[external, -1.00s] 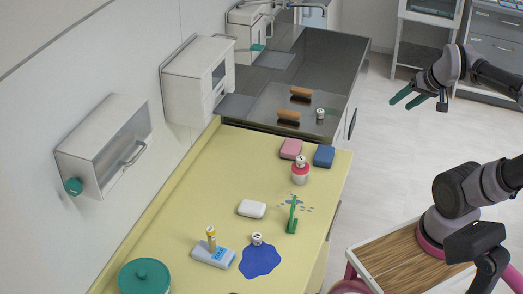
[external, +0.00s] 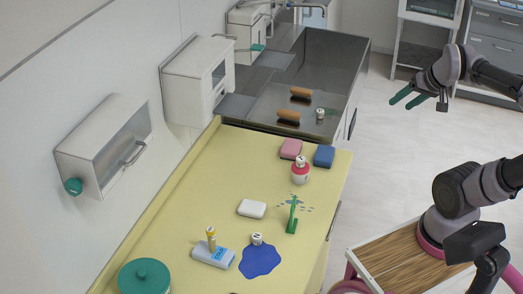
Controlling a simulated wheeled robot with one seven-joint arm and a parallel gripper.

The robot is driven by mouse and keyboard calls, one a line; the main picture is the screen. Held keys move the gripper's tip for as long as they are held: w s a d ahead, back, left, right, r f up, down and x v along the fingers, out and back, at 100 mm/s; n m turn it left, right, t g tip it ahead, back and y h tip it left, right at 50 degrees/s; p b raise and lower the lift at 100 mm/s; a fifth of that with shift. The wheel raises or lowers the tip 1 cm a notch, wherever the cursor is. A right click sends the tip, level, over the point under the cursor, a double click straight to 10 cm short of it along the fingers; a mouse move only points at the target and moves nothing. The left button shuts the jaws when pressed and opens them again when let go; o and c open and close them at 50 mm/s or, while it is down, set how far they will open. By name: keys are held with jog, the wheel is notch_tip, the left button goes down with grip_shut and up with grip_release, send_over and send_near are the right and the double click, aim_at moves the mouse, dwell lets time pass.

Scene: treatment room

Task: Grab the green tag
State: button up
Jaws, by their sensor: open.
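My gripper (external: 401,102) has green fingers and is open and empty, held in the air over the floor, to the right of the sink counter and well away from the yellow counter. I cannot tell for sure which thing is the green tag. A small green piece (external: 258,47) shows at the wall unit by the sink. A green upright tool with a flat foot (external: 292,218) stands on the yellow counter near its right edge.
The yellow counter (external: 180,215) holds a white soap bar (external: 252,208), a blue spill (external: 261,261), a pink-red bottle (external: 300,174), pink and blue sponges (external: 324,156) and a green lidded pot (external: 144,277). Brown-handled brushes (external: 288,117) lie by the sink. Floor between my arm and the counters is clear.

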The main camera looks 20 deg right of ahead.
jog(key=shift+c, duration=1)
jog(key=m+g+h, duration=0.2)
jog(key=m+g, duration=0.1)
jog(key=g, duration=0.4)
send_over(293, 204)
jog(key=w, duration=0.1)
notch_tip(293, 204, down, 26)
jog(key=shift+s+d+f, duration=0.1)
jog(key=shift+d+f, duration=0.05)
jog(key=shift+f, duration=2.75)
jog(key=shift+s+d+f, duration=0.1)
jog(key=shift+d+f, duration=0.05)
jog(key=shift+f, duration=2.7)
grip_shut()
